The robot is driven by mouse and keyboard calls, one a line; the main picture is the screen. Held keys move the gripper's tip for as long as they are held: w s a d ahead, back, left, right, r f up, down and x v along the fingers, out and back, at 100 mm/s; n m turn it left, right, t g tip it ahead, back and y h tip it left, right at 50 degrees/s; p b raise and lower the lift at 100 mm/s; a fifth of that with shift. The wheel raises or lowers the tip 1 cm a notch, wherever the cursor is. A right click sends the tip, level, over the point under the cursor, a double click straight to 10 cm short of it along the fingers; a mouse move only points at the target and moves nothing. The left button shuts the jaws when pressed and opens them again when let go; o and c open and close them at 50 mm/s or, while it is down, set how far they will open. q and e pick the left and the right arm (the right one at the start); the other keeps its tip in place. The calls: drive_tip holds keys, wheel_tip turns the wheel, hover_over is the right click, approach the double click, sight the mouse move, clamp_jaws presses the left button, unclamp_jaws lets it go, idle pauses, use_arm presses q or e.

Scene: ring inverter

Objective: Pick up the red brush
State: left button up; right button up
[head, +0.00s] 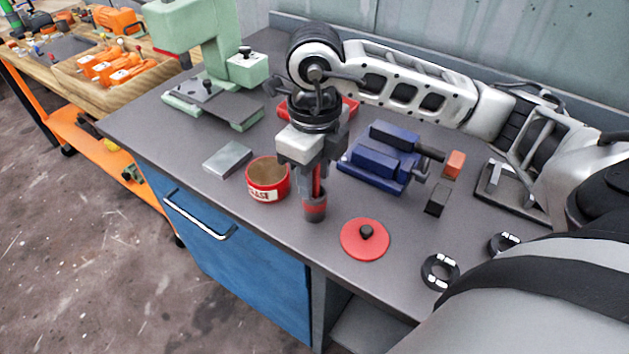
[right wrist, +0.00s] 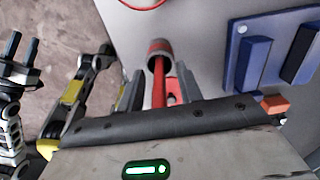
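The red brush (head: 316,207) stands upright at the front of the grey bench, its thin red handle pointing up and its wide, dark grey and red end at the bottom. My right gripper (head: 315,180) is above it, pointing down, with its fingers either side of the handle. In the right wrist view the handle (right wrist: 159,88) runs between the two fingers with gaps on both sides, so the gripper looks open around it. My left arm is out of the head view; what looks like my left gripper (right wrist: 24,47), with two dark prongs apart, shows in the right wrist view.
A red open can (head: 268,190) stands left of the brush, with a grey block (head: 227,159) beyond it. A red lid with black knob (head: 365,240) lies to the right. A blue vise (head: 370,170) is behind, and black rings (head: 440,272) lie at the front right.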

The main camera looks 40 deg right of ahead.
clamp_jaws()
wheel_tip(320, 180, up, 10)
drive_tip(key=shift+r+p, duration=0.1)
drive_tip(key=shift+p, duration=0.2)
